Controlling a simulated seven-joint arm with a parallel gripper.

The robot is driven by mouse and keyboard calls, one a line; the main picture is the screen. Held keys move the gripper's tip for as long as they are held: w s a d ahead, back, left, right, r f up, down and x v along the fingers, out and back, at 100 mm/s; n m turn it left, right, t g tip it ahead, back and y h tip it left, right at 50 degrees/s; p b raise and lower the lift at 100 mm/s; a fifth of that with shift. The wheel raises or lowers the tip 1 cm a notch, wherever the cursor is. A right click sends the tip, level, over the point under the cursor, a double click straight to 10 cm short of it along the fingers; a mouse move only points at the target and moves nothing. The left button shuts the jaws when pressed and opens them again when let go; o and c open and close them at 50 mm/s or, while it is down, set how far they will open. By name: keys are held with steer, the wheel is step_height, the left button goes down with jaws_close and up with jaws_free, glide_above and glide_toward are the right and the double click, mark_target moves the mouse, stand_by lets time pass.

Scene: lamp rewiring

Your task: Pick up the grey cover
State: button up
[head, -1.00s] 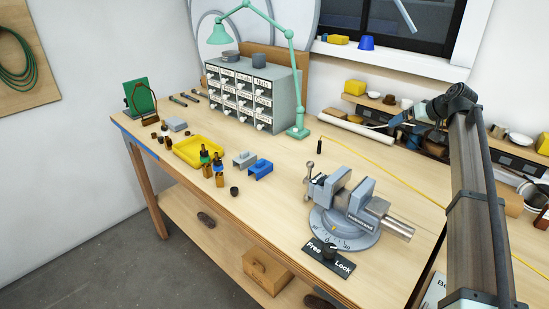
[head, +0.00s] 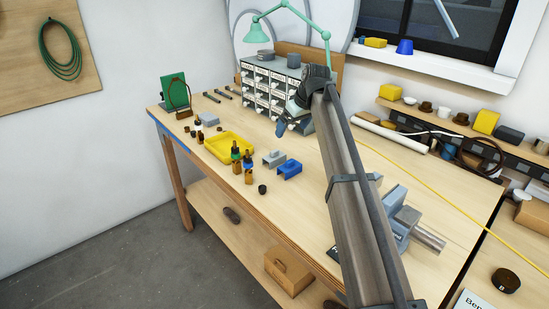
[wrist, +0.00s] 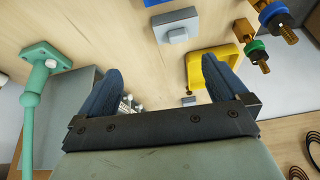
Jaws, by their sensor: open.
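In the wrist view the grey cover (wrist: 177,28) lies near the top, beyond the fingertips, with the blue cover (wrist: 157,2) cut off at the edge. My gripper (head: 281,128) is in front of the drawer cabinet, apart from the grey cover. Its two dark blue fingers are spread and empty in the wrist view (wrist: 160,66).
The drawer cabinet (head: 250,80) and green lamp (head: 257,34) are behind. My arm hides much of the vise (head: 402,220). Clear bench surrounds the covers' right side.

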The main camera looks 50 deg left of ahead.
mark_target(272, 153)
steer(key=shift+n, duration=0.3)
steer(key=s+a+f, duration=0.1)
steer(key=f, duration=0.1)
steer(key=s+a+f, duration=0.1)
steer(key=a+f, duration=0.1)
steer(key=f, duration=0.1)
steer(key=s+a+f, duration=0.1)
steer(key=a+f, duration=0.1)
steer(key=shift+s+a+f, duration=0.25)
steer(key=shift+f, duration=0.15)
steer(key=shift+d+x, duration=0.1)
steer(key=shift+x, duration=1.25)
steer(key=shift+d+x, duration=0.15)
steer(key=shift+x, duration=1.2)
steer(key=shift+w+f, duration=0.1)
steer(key=shift+w, duration=0.1)
steer(key=c, duration=0.8)
